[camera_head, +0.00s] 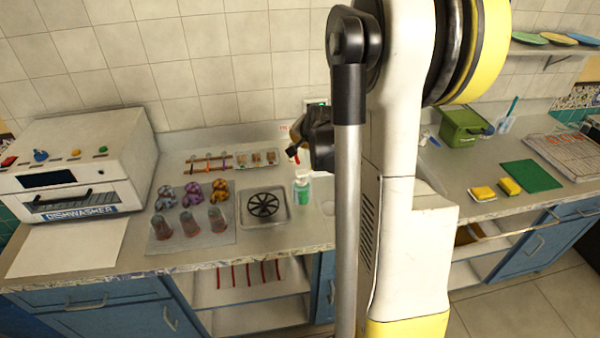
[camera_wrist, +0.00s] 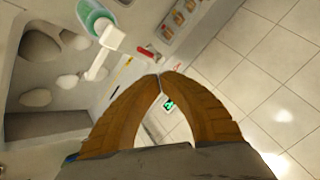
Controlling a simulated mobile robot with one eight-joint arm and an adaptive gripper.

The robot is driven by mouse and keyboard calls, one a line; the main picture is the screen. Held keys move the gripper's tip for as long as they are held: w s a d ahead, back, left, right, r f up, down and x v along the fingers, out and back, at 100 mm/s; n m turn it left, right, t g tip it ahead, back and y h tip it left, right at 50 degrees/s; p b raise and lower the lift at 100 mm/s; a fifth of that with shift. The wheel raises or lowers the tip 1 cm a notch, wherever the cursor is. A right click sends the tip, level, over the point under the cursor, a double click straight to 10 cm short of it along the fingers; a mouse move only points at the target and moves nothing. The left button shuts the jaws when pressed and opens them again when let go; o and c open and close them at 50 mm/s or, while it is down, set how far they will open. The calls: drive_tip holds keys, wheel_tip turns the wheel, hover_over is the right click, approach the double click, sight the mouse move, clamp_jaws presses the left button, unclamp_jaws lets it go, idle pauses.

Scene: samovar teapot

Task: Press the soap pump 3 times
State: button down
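The soap pump (camera_head: 302,190) is a clear bottle with green soap and a white top. It stands upright on the counter just right of the black round drain. In the wrist view the soap pump (camera_wrist: 94,17) is at the upper left, with its white pump head and long white spout nearest me. My gripper (camera_wrist: 160,77) has its two brown fingers meeting at the tips, with nothing between them. In the head view my gripper (camera_head: 293,153) is just above the pump top; I cannot tell whether it touches. My arm hides part of the counter.
A white dishwasher (camera_head: 85,165) stands at the left. Several cups and colored lumps sit on a mat (camera_head: 190,252) left of the drain (camera_head: 263,205). A tiled wall rises close behind. Yellow sponges (camera_head: 483,193) and a green box (camera_head: 463,126) are at the right.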

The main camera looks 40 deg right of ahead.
sight(300, 171)
drive_tip(key=shift+f+b, duration=3.3)
drive_tip(key=shift+f, duration=1.1)
drive_tip(key=shift+f+b, duration=0.4)
drive_tip(key=shift+b, duration=0.05)
drive_tip(key=shift+f+b, duration=0.8)
drive_tip(key=shift+f, duration=0.1)
drive_tip(key=shift+a+r, duration=0.1)
drive_tip(key=shift+r+p, duration=0.95)
drive_tip(key=shift+r, duration=0.3)
drive_tip(key=shift+r+p, duration=1.8)
drive_tip(key=shift+r, duration=0.7)
